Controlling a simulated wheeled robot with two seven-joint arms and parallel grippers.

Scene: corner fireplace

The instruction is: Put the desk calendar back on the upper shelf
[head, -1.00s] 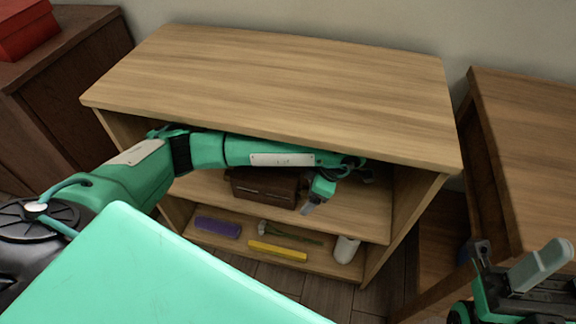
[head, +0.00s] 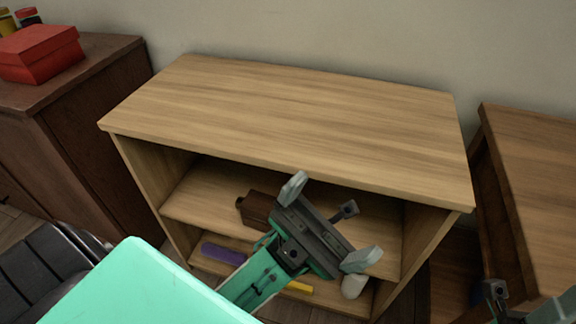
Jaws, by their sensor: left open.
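My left gripper (head: 328,224) is open in front of the wooden shelf unit (head: 300,110), its two fingers spread wide with nothing visible between them. Behind it, on the upper shelf (head: 205,200), a dark brown box-like object (head: 258,208) is partly hidden by the gripper. I cannot make out a desk calendar; the gripper covers part of the upper shelf. My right gripper (head: 515,308) shows only in part at the bottom right corner, and its jaws cannot be read.
On the lower shelf lie a purple object (head: 222,254), a yellow bar (head: 300,287) and a white cylinder (head: 353,286). The unit's top is bare. A dark cabinet with a red box (head: 40,55) stands at left, a wooden table (head: 540,190) at right.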

